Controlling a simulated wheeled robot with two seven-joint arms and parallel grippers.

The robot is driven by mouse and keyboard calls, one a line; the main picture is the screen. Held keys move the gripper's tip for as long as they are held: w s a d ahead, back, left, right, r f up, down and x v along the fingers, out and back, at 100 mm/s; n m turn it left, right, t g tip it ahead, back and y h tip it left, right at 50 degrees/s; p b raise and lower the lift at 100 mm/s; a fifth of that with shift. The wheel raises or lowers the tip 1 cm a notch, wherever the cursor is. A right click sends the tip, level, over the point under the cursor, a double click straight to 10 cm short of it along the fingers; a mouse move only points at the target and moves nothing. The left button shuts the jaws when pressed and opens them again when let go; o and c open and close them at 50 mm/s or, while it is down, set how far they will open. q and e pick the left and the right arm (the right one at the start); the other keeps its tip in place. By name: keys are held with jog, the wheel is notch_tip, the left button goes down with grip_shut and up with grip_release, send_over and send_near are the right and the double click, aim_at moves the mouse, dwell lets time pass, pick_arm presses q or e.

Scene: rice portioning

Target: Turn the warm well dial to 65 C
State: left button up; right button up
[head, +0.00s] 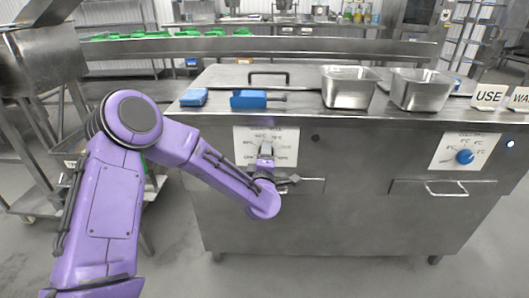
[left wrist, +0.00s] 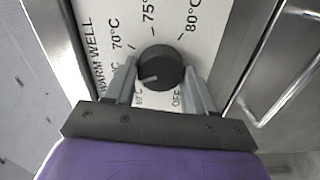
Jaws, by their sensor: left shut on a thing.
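The warm well dial (left wrist: 160,68) is a round black knob on a white label plate (head: 290,150) on the front of the steel counter. My left gripper (left wrist: 160,85) is shut on the dial, one finger on each side of it. The white mark on the dial points left and slightly down in the left wrist view. Labels for 70, 75 and 80 °C and OFF show around it; the left finger covers part of the scale, and the 65 label cannot be read. In the head view my left gripper (head: 266,150) hides the dial. My right gripper is not in view.
A blue cold well dial (head: 465,157) is on the right of the counter front. Drawer handles (head: 445,190) stick out below. Two steel pans (head: 350,88) (head: 420,90) and blue items (head: 250,99) stand on top.

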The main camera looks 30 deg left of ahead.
pick_arm(q)
jog(key=shift+m+p, duration=0.3)
jog(key=shift+m, duration=0.3)
jog(key=shift+f, duration=0.1)
jog(key=o, duration=1)
jog(key=shift+o, duration=0.2)
jog(key=v, duration=1)
jog(key=shift+s, duration=0.3)
jog(key=shift+d, duration=0.1)
